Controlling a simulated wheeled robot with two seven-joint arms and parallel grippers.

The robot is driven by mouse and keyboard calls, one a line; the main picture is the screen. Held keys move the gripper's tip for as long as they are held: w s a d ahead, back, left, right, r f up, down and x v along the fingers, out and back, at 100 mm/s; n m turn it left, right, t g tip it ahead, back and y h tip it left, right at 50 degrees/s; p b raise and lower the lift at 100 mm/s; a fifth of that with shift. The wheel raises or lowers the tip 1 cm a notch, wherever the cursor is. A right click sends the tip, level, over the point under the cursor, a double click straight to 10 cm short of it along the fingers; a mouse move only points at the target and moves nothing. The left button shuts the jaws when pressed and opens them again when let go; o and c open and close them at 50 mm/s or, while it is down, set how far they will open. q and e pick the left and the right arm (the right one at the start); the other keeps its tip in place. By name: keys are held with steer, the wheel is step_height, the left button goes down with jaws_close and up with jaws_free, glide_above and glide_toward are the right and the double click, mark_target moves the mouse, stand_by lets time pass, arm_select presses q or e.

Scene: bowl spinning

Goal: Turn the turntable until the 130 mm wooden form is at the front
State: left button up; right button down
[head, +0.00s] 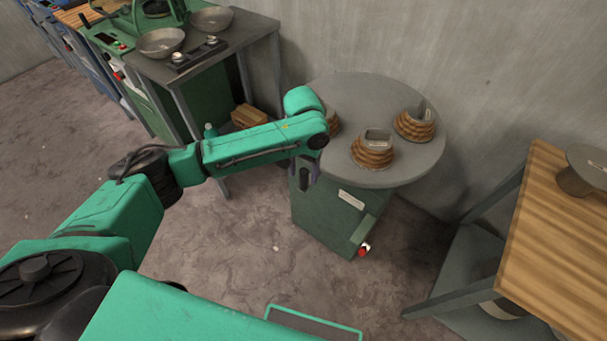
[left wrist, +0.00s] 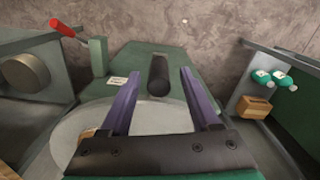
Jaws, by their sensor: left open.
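The turntable (head: 350,95) is a round grey disc on a green cabinet in the head view; part of it shows in the left wrist view (left wrist: 66,130). Two stepped wooden forms show clearly on it, a front one (head: 373,153) and a right one (head: 414,127), each with a grey piece on top. A third form (head: 335,123) is mostly hidden behind my left arm. Sizes cannot be read. My left gripper (head: 304,180) points down at the disc's left edge. In the left wrist view its purple fingers (left wrist: 158,85) are apart with nothing held. My right gripper is not in view.
The cabinet (head: 325,208) has a white label and a red-knobbed lever (head: 365,249) low at its front. A bench with metal bowls (head: 160,42) stands at the left, a wooden-topped table (head: 550,225) at the right. A wall is behind. Floor in front is clear.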

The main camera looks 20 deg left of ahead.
arm_select(q)
steer(key=shift+f, duration=0.85)
jaws_close()
stand_by(0.8)
